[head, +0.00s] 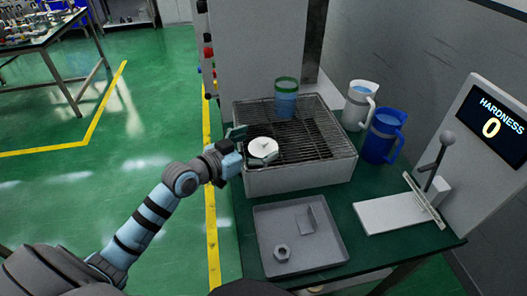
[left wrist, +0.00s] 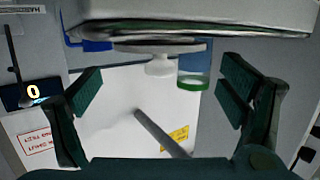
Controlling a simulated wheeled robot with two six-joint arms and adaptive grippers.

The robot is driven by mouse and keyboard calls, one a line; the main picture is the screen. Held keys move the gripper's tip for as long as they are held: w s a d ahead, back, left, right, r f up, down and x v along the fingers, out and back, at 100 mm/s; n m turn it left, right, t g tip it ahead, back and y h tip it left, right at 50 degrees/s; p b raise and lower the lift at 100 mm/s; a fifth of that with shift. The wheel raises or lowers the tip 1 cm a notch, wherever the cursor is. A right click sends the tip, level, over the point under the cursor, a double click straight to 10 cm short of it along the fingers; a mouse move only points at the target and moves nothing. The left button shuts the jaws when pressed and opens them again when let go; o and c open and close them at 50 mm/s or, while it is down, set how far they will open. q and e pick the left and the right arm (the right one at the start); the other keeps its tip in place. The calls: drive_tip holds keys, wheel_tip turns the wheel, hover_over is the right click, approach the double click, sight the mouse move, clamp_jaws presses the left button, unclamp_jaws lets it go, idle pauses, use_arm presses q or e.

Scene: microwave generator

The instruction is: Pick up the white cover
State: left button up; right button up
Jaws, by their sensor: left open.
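The white cover (head: 263,146) is a small round disc with a knob on top. It is at the near left corner of the metal rack (head: 318,138). In the left wrist view, which looks upside down, the cover's knob (left wrist: 160,66) shows between the fingers, toward the top. My left gripper (head: 249,147) is open, with one finger on the far side of the cover and one on the near side. Nothing is clasped in it. Whether a finger touches the cover cannot be told. My right gripper is not in view.
A blue cup with a green rim (head: 286,98) stands on the rack behind the cover. A white pitcher (head: 358,106) and a blue pitcher (head: 382,137) stand to the right. A grey tray (head: 327,258) holds a nut and a small plate. A hardness tester (head: 392,214) is at right.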

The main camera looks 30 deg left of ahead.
use_arm(q)
drive_tip(key=shift+x, duration=1.3)
drive_tip(key=shift+s, duration=0.1)
drive_tip(key=c, duration=1.8)
